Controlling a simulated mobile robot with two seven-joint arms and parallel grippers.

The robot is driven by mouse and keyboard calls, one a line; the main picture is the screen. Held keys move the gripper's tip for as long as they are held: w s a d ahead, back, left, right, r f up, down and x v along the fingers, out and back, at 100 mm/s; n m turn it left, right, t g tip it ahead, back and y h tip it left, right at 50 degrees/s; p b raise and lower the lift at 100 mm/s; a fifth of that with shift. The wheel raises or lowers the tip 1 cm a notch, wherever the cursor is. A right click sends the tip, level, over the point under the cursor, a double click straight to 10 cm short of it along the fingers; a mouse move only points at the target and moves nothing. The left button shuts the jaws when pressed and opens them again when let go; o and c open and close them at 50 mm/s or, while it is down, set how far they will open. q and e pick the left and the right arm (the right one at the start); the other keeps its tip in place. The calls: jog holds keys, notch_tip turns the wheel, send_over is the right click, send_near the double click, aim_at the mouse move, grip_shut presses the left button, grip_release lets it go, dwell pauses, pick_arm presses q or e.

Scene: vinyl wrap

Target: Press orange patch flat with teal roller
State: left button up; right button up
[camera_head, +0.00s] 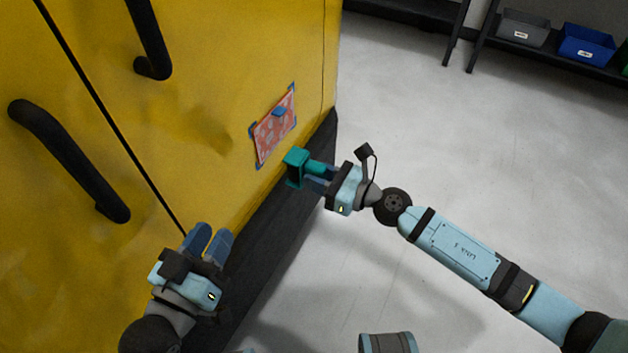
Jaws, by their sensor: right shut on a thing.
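An orange-red patterned patch (270,135) is on the yellow cabinet door (215,85), with blue pieces at its corners and a blue piece near its middle. My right gripper (312,178) is shut on the teal roller (295,167), just below and right of the patch. The roller appears apart from the patch. Its handle is partly hidden by the fingers. My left gripper (210,240) is at the lower left by the cabinet's bottom edge, its blue fingers apart by a narrow gap with nothing visible between them.
Black handles (70,160) stick out from the yellow doors; another black handle (150,45) is higher up. A dark base (265,255) runs under the cabinet. Grey floor (430,130) is clear to the right. A shelf with a grey bin (523,28) and a blue bin (586,45) stands at the back right.

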aim_at(299, 169)
jog(key=x, duration=0.4)
jog(key=shift+a+r+p, duration=0.1)
jog(key=shift+a+p, duration=0.1)
jog(key=shift+p, duration=0.15)
pick_arm(q)
jog(key=shift+a+f+g, duration=0.2)
jog(key=shift+f+g, duration=0.1)
jog(key=shift+f, duration=0.4)
pick_arm(e)
jog(key=shift+x, duration=0.9)
pick_arm(q)
jog(key=shift+y, duration=0.3)
pick_arm(e)
jog(key=shift+w+a, duration=0.45)
jog(key=shift+a, duration=0.1)
jog(key=shift+d, duration=0.1)
pick_arm(q)
jog(key=shift+f+b, duration=0.5)
jog(key=shift+f, duration=0.05)
pick_arm(e)
jog(key=shift+w+d, duration=0.25)
jog(key=shift+w, duration=0.2)
jog(key=shift+w+d, duration=0.3)
jog(key=shift+w, duration=0.15)
